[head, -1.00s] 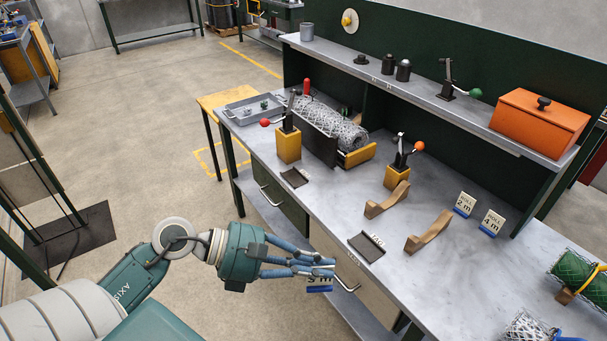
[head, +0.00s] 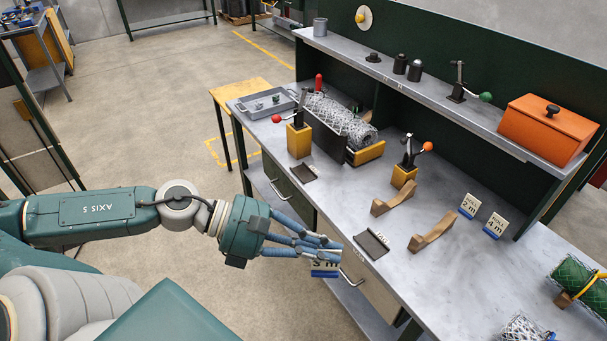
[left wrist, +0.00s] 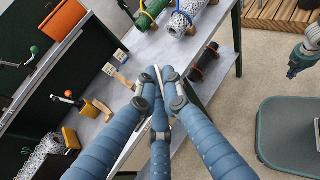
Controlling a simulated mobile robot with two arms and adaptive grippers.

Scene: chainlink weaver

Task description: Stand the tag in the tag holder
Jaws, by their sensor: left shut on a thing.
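My left gripper (head: 328,254) is shut on a white tag (head: 325,266) with a blue lower edge, marked "3 m". It holds the tag in the air beside the bench's front edge; the fingers hide part of it. A dark, flat tag holder (head: 371,245) with a "TAG" label lies on the bench, right of the gripper and apart from it. A similar dark holder (head: 304,173) lies farther back. In the left wrist view the fingertips (left wrist: 160,80) are close together. My right gripper (left wrist: 302,60) shows at that view's right edge; its opening is unclear.
Two wooden cradles (head: 433,230) stand right of the near holder. Tags marked 2 m (head: 470,205) and 4 m (head: 496,225) stand behind them. The bench around the near holder is clear.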

